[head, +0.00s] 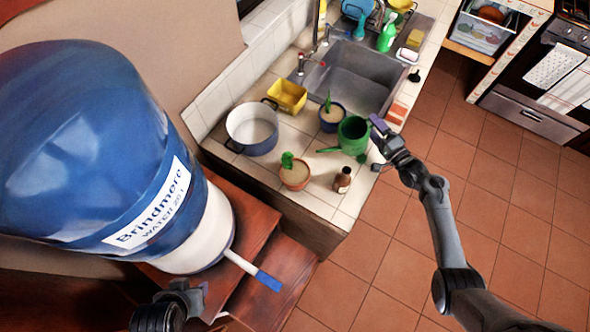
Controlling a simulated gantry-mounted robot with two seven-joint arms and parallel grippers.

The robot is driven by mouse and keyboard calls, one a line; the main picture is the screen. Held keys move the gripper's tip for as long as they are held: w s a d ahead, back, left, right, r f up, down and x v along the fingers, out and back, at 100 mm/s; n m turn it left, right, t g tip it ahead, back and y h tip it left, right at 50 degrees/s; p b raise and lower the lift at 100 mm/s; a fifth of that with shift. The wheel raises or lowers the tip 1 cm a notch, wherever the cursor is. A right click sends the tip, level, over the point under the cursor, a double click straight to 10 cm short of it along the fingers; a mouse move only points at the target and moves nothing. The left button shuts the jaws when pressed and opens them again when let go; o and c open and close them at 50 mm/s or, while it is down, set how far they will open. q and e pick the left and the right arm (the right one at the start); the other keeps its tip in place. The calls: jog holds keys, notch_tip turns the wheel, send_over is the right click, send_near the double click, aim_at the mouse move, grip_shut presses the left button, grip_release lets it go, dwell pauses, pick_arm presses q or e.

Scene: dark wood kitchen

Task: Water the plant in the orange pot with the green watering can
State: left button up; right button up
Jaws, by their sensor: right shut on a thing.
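The green watering can (352,139) is near the front right of the tiled counter, with its spout pointing left. My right gripper (377,139) is at its right side, shut on it; the exact grip is small and partly hidden. I cannot tell whether the can touches the counter. The orange pot (294,178) holds a small green plant (288,160) and stands on the counter to the left of and nearer than the can. My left gripper (190,298) is at the bottom left, away from the counter; its fingers are not clear.
A brown bottle (343,180) stands right of the orange pot. A blue pot with a plant (332,120) is behind it. A large cooking pot (252,130), a yellow basket (287,97) and the sink (350,80) lie further back. A big blue water bottle (90,150) fills the left.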

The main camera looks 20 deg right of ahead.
aim_at(347, 139)
jog(key=shift+s+a+r+n, duration=0.2)
jog(key=shift+a+n, duration=0.55)
jog(key=shift+n, duration=0.05)
jog(key=shift+a+r+p, duration=0.15)
jog(key=shift+r+p, duration=0.3)
jog(key=shift+r, duration=0.1)
jog(key=shift+s+a+r+n+p, duration=0.2)
jog(key=shift+a+r+n+p, duration=0.4)
jog(key=shift+r+n, duration=0.15)
jog(key=shift+s+a+r, duration=0.1)
jog(key=shift+a+r, duration=0.1)
jog(key=shift+r, duration=0.15)
jog(key=shift+a, duration=0.1)
jog(key=shift+a+r+n+p, duration=0.1)
jog(key=shift+r+n+p, duration=0.15)
jog(key=shift+p, duration=0.1)
jog(key=shift+f, duration=0.1)
